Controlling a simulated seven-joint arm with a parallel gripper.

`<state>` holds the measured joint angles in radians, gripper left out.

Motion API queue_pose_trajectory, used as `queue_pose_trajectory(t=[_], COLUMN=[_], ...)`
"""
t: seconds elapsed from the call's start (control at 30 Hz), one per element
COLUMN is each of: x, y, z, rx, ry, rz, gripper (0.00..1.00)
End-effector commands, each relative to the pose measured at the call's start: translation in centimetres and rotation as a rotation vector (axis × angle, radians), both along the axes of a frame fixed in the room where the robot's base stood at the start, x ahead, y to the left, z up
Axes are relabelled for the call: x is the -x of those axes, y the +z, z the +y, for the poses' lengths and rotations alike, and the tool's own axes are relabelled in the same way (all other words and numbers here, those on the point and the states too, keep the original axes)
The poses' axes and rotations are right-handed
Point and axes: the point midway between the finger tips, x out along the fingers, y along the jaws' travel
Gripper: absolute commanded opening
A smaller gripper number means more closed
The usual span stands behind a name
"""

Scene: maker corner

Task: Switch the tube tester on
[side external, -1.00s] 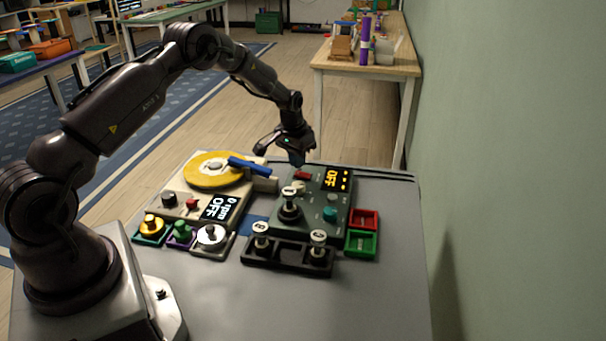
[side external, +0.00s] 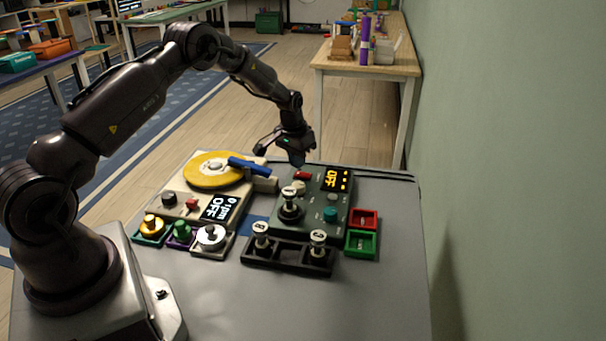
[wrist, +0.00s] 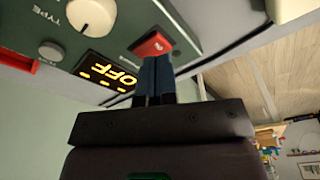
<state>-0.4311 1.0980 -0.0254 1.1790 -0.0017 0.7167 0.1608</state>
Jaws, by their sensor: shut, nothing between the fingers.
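The tube tester (side external: 322,208) is a dark green box on the grey table, with a tube standing in its top. A red rocker switch (side external: 302,175) sits at the tester's far edge; in the wrist view the switch (wrist: 152,45) is right by my fingertips. My gripper (side external: 297,163) is shut and empty, its blue fingers (wrist: 155,68) pointing at the switch. I cannot tell whether they touch it.
A turntable unit (side external: 190,195) with a yellow disc and blue arm stands left of the tester, its display reading OFF. A black tube rack (side external: 288,255) lies in front. Red (side external: 363,219) and green (side external: 361,244) trays sit at the right. The front of the table is clear.

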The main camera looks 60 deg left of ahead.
Motion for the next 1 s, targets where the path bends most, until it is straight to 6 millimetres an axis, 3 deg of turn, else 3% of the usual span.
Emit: queue_pose_trajectory(t=[1.0], x=[0.0], y=[-1.6], z=[0.0], rx=[0.0], ry=[0.0], rz=[0.0], gripper=[0.0])
